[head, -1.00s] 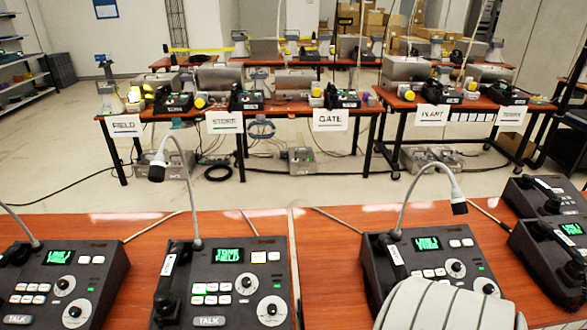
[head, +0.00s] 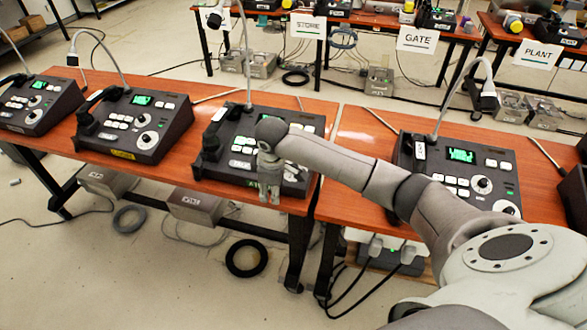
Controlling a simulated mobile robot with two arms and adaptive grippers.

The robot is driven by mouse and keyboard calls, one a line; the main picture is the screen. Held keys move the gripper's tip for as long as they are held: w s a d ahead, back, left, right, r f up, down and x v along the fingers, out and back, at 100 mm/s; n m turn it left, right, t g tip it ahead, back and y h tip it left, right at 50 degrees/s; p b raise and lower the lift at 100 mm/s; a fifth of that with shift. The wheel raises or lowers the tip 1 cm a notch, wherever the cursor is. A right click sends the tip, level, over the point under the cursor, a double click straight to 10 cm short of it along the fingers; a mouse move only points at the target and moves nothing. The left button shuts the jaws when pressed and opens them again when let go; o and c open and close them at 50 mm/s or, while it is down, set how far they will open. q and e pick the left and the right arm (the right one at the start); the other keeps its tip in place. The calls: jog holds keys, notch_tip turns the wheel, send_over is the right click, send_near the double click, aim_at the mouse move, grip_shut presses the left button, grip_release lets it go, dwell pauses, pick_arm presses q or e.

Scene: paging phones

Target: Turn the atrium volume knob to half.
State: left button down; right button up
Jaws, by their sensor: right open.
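Several dark paging consoles stand on the wooden tables. My right gripper (head: 270,194) hangs over that console's front right, fingers downward, open and holding nothing visible. I cannot tell whether it touches a knob. The console to the left (head: 165,130) shows a white-ringed volume knob (head: 146,139). The console to the right (head: 408,160) shows knobs too. No atrium label is readable. My left gripper is out of view.
The near wooden table (head: 72,127) ends at a front edge below the consoles. Back tables carry signs such as STORE (head: 309,24) and GATE (head: 418,38).

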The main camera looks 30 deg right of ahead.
jog(key=h, duration=0.1)
send_near(294, 166)
jog(key=r, duration=0.1)
jog(key=x, duration=0.5)
jog(key=shift+s+a, duration=0.1)
jog(key=x, duration=0.4)
jog(key=shift+p, duration=0.3)
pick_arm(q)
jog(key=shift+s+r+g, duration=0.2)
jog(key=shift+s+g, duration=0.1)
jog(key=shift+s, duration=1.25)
pick_arm(e)
jog(key=shift+f, duration=0.6)
grip_shut()
